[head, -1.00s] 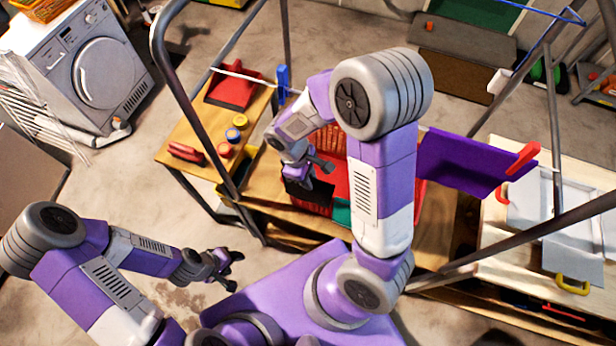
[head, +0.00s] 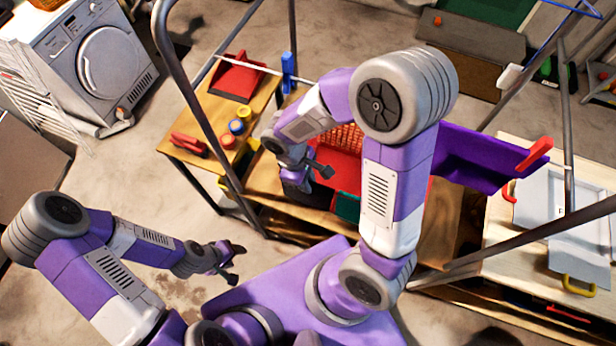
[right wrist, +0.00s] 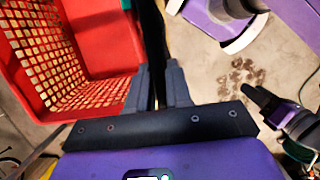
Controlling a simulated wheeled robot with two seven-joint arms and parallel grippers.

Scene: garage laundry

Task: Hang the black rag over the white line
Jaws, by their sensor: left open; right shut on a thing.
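The white line (head: 252,66) runs across the drying frame, partly hidden behind my right arm. A blue peg (head: 288,72) is on its left part. A purple cloth (head: 480,158) hangs on its right part with a red peg (head: 535,155). My right gripper (head: 318,172) is shut on the black rag (head: 296,194), which hangs below it by the red basket, on the near side of the line. In the right wrist view the rag (right wrist: 153,45) is a thin dark strip between the fingers. My left gripper (head: 236,262) is open and empty, low at left.
The red basket (right wrist: 45,60) is close beside my right gripper. Frame posts (head: 190,90) stand around the line.

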